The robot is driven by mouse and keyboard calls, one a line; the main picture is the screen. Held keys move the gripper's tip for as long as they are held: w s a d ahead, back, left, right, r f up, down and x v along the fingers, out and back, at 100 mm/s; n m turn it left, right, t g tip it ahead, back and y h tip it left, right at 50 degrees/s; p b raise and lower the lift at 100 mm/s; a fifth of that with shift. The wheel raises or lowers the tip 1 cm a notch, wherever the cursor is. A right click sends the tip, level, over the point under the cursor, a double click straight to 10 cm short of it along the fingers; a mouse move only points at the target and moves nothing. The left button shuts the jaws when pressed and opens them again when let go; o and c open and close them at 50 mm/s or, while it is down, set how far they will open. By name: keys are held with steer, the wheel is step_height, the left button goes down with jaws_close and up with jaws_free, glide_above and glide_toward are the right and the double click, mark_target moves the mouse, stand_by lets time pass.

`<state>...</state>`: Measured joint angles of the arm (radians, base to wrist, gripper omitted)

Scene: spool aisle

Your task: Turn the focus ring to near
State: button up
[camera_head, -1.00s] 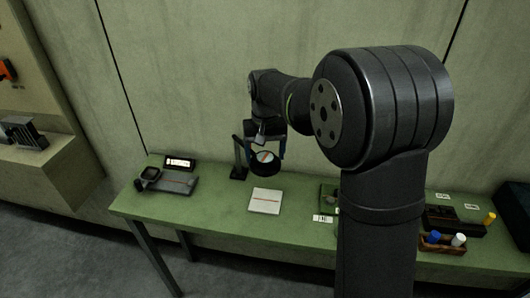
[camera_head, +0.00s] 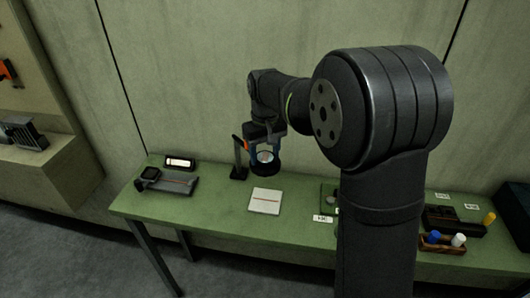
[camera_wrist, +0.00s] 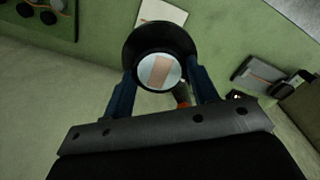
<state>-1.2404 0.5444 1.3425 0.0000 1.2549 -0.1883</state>
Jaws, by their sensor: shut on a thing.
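The focus ring is a black ring (camera_wrist: 158,30) around a round lens (camera_wrist: 160,70). Through the lens a tan-pink band shows on a pale ground. My gripper (camera_wrist: 160,78) has its two blue fingers shut on opposite sides of the ring. In the head view my gripper (camera_head: 265,157) holds the ring above the bench, beside a dark upright post (camera_head: 239,160). A small orange part (camera_head: 246,143) shows near the post's top, and in the wrist view it sits behind the lens near the right finger. Any near or far marks on the ring are not readable.
A white card with a red line (camera_head: 265,201) lies on the green bench (camera_head: 220,215) below the lens. A grey device (camera_head: 178,185) and a lit display (camera_head: 180,163) stand left. A wooden tray with coloured caps (camera_head: 443,243) is at right.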

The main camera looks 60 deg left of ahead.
mark_target(264, 157)
steer(key=n, duration=0.3)
steer(key=shift+n, duration=0.3)
steer(key=shift+s+n, duration=0.1)
steer(key=shift+n, duration=1.8)
steer(key=o, duration=1)
steer(key=shift+c, duration=0.2)
steer(key=shift+r, duration=0.1)
step_height(264, 157, up, 17)
steer(key=shift+r, duration=0.15)
